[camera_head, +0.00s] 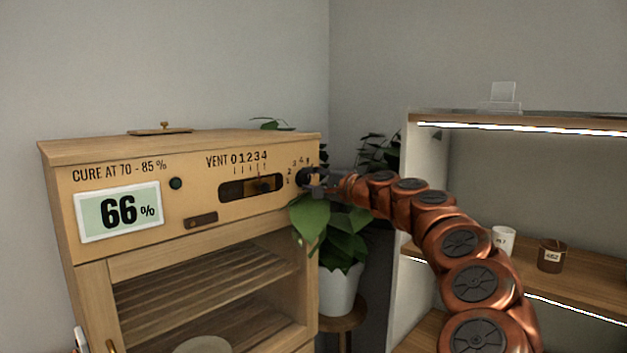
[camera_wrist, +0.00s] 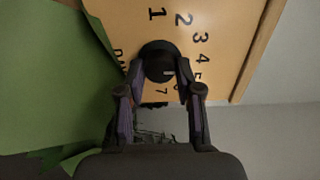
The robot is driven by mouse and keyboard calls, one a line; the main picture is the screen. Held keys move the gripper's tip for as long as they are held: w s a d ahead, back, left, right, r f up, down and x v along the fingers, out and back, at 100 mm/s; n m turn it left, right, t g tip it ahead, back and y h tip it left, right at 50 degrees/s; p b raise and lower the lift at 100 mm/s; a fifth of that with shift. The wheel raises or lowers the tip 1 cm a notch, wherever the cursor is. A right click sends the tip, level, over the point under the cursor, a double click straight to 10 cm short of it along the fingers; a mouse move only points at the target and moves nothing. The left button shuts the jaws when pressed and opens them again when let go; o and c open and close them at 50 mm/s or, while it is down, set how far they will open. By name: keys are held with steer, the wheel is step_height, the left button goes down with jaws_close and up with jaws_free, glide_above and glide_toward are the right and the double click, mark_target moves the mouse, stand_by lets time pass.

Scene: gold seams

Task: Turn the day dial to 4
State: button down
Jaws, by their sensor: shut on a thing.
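The day dial is a dark round knob (camera_wrist: 158,60) on the wooden cabinet's front, ringed by printed numbers. In the wrist view, 1, 2, 3, 4 and 5 are readable and a 7 shows below the knob. A small pale mark shows on the knob's lower right; I cannot tell which number it points to. My gripper (camera_wrist: 160,76) is shut on the dial, one finger on each side. In the head view, my gripper (camera_head: 316,184) reaches the dial (camera_head: 304,176) from the right and hides part of it and its numbers.
The cabinet (camera_head: 180,145) also has a vent slider (camera_head: 263,185) marked 0 to 4 and a display (camera_head: 118,211) reading 66%. A potted plant (camera_head: 340,290) stands close below my gripper; its leaf (camera_wrist: 50,75) fills the wrist view's left. A lit shelf (camera_head: 530,122) is at right.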

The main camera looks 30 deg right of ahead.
steer(key=shift+a+r, duration=0.2)
steer(key=c, duration=0.8)
jaws_free()
steer(key=shift+w+f, duration=0.15)
steer(key=shift+w, duration=0.05)
steer(key=shift+s+d, duration=0.15)
steer(key=shift+s, duration=0.2)
steer(key=v, duration=1.1)
steer(key=shift+s+d, duration=0.1)
steer(key=shift+s, duration=0.1)
